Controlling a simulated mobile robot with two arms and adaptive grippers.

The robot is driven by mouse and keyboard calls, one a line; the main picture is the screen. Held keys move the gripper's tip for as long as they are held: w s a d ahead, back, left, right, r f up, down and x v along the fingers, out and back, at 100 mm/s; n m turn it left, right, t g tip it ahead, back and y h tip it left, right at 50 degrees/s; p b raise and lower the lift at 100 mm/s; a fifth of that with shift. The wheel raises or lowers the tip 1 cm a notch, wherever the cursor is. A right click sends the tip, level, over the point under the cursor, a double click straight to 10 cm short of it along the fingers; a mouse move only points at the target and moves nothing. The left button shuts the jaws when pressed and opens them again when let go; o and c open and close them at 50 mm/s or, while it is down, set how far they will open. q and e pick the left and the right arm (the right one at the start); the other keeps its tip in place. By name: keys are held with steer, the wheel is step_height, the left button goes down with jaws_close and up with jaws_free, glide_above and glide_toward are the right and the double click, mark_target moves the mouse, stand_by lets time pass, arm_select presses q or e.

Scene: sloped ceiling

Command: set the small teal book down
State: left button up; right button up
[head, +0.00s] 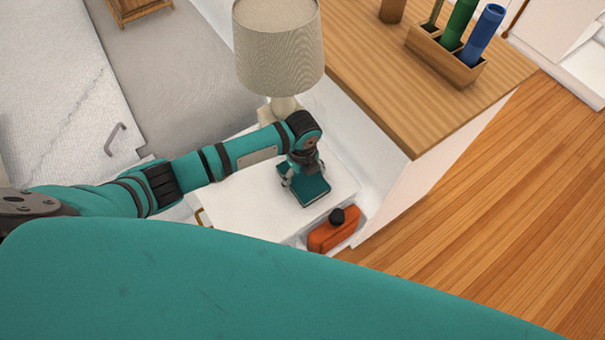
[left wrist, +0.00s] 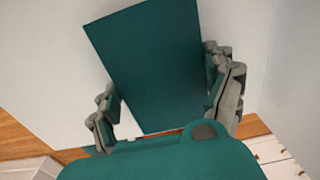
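The small teal book (head: 312,193) lies flat on the white top of a small nightstand (head: 245,200), and no gap shows beneath it. My left gripper (head: 302,182) is right above its upper left part. In the left wrist view the book (left wrist: 150,65) lies between the two spread fingers of the left gripper (left wrist: 165,98). A pale gap shows between the left finger and the book's edge; the right finger is very close to the other edge, and I cannot tell whether it touches. My right gripper is not in view.
A lamp (head: 280,50) stands behind the gripper. An orange bottle-like object (head: 333,231) with a black cap is close to the nightstand's front right. A higher wooden-topped unit (head: 400,70) bounds the right, bearing a holder (head: 445,57) with blue and green tubes. Bare white top lies left of the book.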

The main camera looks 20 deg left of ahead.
mark_target(302, 177)
arm_select(q)
steer(key=shift+o, duration=1)
step_height(302, 177, up, 8)
steer(key=shift+f, duration=0.1)
